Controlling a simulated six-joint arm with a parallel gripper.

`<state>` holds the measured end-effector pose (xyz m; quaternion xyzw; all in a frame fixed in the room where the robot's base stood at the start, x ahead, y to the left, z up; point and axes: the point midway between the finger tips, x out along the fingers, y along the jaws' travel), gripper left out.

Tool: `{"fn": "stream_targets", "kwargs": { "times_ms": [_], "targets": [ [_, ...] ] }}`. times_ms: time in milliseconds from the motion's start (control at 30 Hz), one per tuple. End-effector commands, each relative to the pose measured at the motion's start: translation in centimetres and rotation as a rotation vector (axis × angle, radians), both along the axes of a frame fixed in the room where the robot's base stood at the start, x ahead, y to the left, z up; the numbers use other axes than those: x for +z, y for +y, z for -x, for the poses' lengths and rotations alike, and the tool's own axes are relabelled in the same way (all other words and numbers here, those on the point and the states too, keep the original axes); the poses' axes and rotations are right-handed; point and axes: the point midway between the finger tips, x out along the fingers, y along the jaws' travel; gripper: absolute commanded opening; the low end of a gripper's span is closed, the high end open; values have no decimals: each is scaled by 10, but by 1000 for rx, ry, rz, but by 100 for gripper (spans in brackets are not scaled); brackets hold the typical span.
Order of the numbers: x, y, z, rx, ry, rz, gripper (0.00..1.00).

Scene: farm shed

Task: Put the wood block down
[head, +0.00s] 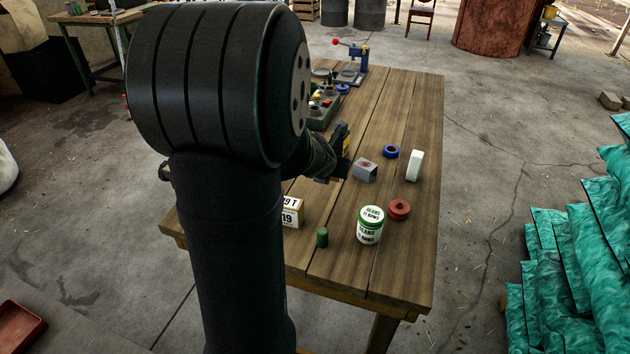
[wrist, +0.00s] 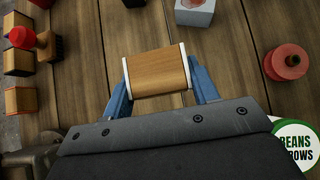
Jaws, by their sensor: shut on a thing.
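The wood block (wrist: 159,74) is a tan, grained block with pale ends. In the wrist view it sits between the two blue fingers of my gripper (wrist: 158,86), one finger at each end, and the gripper is shut on it. Bare planks of the wooden table (head: 405,105) show around the block. I cannot tell whether its underside touches the planks. In the head view my arm covers much of the table's left side, and the held block is not clearly visible there.
A grey block (head: 365,170), blue ring (head: 391,152), white block (head: 414,166), red spool (head: 399,210), lidded can (head: 370,232), green cylinder (head: 322,238) and numbered box (head: 293,213) stand nearby. A lever press (head: 352,68) stands at the back. The table's right side is mostly clear.

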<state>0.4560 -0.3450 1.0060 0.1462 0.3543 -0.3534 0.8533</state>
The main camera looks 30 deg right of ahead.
Motion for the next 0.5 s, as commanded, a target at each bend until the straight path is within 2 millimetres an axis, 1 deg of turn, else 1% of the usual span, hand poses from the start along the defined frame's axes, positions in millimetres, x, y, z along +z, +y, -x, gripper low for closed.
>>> {"fn": "stream_targets", "kwargs": {
  "times_ms": [500],
  "targets": [
    [-33,26,-49,3,0,0,31]
  ]
}}
